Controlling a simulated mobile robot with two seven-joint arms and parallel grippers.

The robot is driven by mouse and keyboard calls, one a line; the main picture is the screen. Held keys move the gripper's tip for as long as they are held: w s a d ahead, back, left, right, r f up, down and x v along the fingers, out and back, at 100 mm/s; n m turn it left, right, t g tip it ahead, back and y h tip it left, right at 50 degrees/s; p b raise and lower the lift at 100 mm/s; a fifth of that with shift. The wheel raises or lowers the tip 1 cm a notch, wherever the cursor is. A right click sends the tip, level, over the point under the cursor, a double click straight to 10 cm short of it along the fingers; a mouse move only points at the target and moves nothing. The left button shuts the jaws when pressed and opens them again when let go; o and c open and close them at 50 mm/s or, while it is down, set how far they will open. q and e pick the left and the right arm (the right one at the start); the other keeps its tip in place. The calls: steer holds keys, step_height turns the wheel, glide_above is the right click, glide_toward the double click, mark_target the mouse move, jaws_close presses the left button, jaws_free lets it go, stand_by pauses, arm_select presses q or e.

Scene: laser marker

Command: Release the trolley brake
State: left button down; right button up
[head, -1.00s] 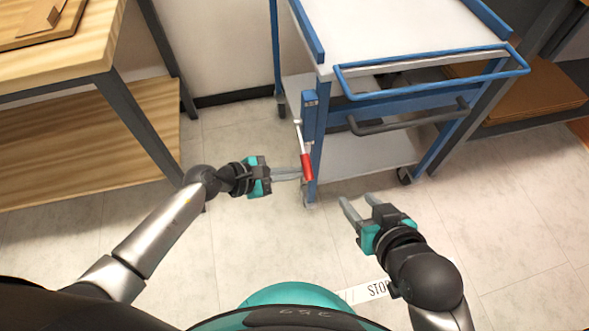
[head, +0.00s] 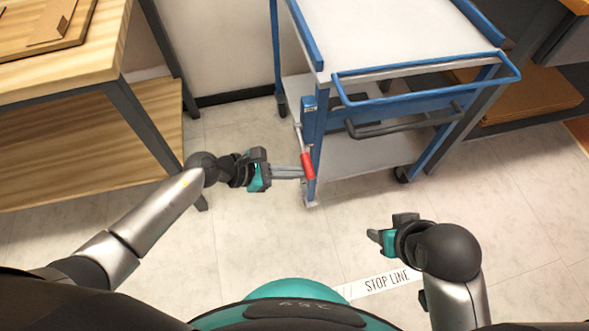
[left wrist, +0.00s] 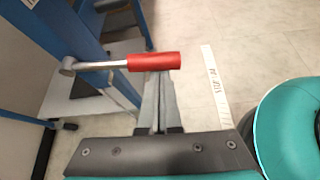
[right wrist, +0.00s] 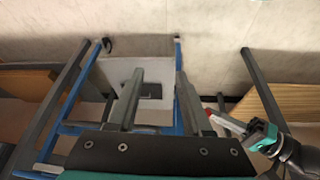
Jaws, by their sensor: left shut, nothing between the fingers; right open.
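The blue trolley (head: 318,135) with white shelves stands in the upper middle of the head view. Its brake lever, a metal rod with a red grip (head: 307,165), hangs down along the near left leg. My left gripper (head: 301,172) is shut and empty, with its fingertips at the lower part of the red grip. In the left wrist view the red grip (left wrist: 154,62) lies across the tips of the closed fingers (left wrist: 158,80); I cannot tell whether they touch. My right gripper (head: 373,236) is open and empty, in front of the trolley; its spread fingers (right wrist: 159,75) show in the right wrist view.
A dark handle bar (head: 400,124) and a blue push rail (head: 425,75) jut from the trolley's near side. A wooden workbench (head: 60,55) stands at left, another bench (head: 530,95) at right. A STOP LINE floor strip (head: 388,283) lies in front. The floor between is clear.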

arm_select(q)
steer(key=shift+r+g+p, duration=0.3)
steer(key=shift+r+p, duration=0.05)
steer(key=shift+r, duration=0.2)
step_height(320, 180, up, 2)
steer(key=shift+n+g+p, duration=0.6)
steer(key=shift+n, duration=0.2)
steer(key=shift+w+a+r+n+g+h+p, duration=0.1)
steer(key=shift+r+n+g+h+p, duration=0.2)
steer(key=shift+r, duration=0.5)
steer(key=shift+w+r+n+g+h+p, duration=0.15)
steer(key=shift+r+n+g+h, duration=0.2)
steer(key=shift+r, duration=0.45)
arm_select(e)
step_height(320, 180, down, 6)
steer(key=g, duration=0.1)
steer(key=shift+s+f, duration=0.25)
steer(key=shift+s, duration=0.05)
arm_select(q)
steer(key=shift+f, duration=0.1)
arm_select(e)
steer(key=shift+s+f, duration=0.1)
steer(key=shift+f, duration=0.05)
